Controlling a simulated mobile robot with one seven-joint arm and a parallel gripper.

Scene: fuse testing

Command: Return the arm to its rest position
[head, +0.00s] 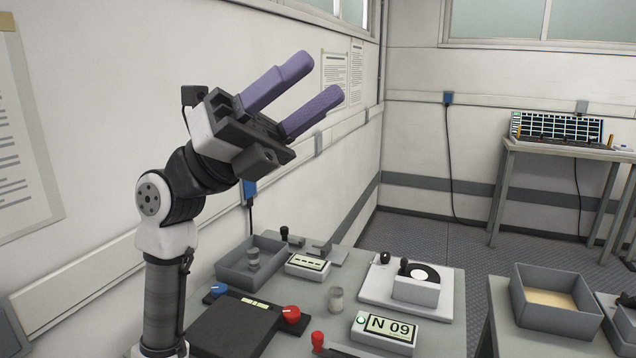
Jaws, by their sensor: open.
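My gripper (318,82) is raised high above the table, to the left of the picture's middle. Its two purple fingers are spread apart and point up and to the right. Nothing is between them. My arm (163,260) stands upright at the left and bends at a dark joint below the gripper. The gripper touches nothing that I can see.
The table (340,277) below holds a grey tray (232,275) with a small cylinder in it, a black box with blue and red knobs (291,314), a small loose cylinder (336,299), a display reading "N 09" (388,328) and a white device with a dial (412,287). An open grey bin (558,322) stands at right.

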